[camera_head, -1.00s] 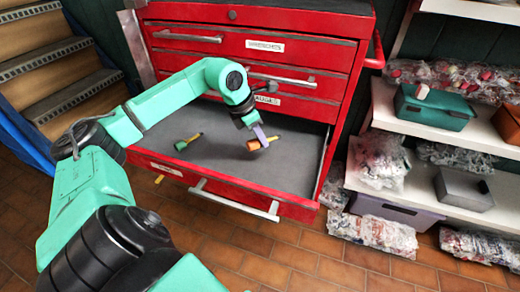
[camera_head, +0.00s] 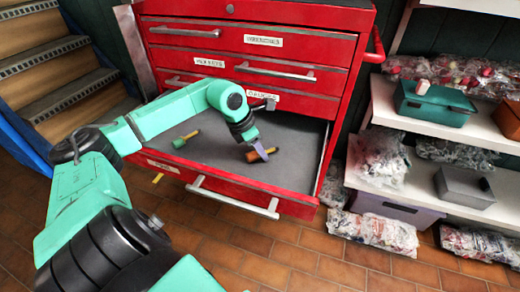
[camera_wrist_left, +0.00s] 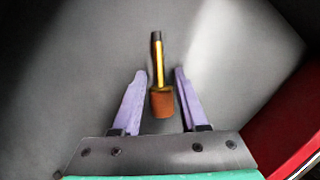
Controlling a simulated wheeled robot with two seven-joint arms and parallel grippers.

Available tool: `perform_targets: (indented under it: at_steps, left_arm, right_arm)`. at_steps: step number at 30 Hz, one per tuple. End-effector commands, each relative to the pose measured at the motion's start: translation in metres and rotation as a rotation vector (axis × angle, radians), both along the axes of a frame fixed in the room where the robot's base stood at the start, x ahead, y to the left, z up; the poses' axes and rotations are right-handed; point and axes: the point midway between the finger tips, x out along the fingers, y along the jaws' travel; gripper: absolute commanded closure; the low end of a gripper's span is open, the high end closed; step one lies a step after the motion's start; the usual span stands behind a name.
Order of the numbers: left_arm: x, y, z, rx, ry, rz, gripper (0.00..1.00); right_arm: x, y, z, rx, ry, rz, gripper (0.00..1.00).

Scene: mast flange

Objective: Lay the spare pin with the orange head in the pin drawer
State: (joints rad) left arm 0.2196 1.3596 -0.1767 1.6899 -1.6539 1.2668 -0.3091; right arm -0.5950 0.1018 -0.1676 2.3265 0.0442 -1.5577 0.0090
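The orange-headed pin (camera_head: 255,156) is in the open bottom drawer (camera_head: 210,160) of the red cabinet and appears to lie on its grey floor. In the left wrist view the pin (camera_wrist_left: 162,103) lies between my left gripper's purple fingers (camera_wrist_left: 160,80), its yellow and dark shank pointing away. The fingers are spread, with gaps beside the orange head. In the head view my left gripper (camera_head: 261,149) is low over the drawer floor, one finger partly covering the pin. A green-headed pin (camera_head: 180,142) lies in the same drawer to the left. My right gripper is not in view.
Closed red drawers (camera_head: 270,68) rise behind the open one. The drawer's front wall and handle (camera_head: 235,199) face me. Shelves with a teal box (camera_head: 435,103), a grey box (camera_head: 465,187) and bagged parts stand at right; steps (camera_head: 45,75) at left.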

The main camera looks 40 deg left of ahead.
Motion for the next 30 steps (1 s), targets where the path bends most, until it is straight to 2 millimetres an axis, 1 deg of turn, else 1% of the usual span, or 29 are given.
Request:
perform_targets:
  at_steps: [8,12,16,20,23,24,27,28,30]
  left_arm:
    - [-0.002,0.002,0.005,0.002,0.001,0.002,0.57]
    - [-0.007,0.007,0.018,0.005,0.002,0.004,0.57]
    - [-0.011,0.006,0.031,0.006,0.002,-0.003,0.57]
    - [-0.014,0.007,0.043,0.008,-0.004,-0.009,0.57]
    - [-0.02,0.011,0.054,0.008,-0.006,0.001,0.57]
    - [-0.023,0.013,0.067,0.008,-0.006,0.003,0.57]
    - [-0.032,0.017,0.09,0.004,-0.005,0.005,0.57]
    - [-0.034,0.018,0.097,0.003,-0.005,0.003,0.57]
    - [-0.038,0.019,0.107,0.002,-0.003,0.002,0.57]
  right_arm:
    - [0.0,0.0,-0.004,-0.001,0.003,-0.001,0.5]
    - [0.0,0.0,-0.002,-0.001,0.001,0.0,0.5]
    - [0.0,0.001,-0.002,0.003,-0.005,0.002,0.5]
    - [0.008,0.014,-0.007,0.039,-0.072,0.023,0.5]
    - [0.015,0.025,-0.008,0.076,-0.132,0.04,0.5]
    - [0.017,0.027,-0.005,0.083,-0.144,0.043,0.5]
    - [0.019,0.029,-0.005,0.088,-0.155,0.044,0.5]
    - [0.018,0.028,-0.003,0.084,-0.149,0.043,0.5]
    - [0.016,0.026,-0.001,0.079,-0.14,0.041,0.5]
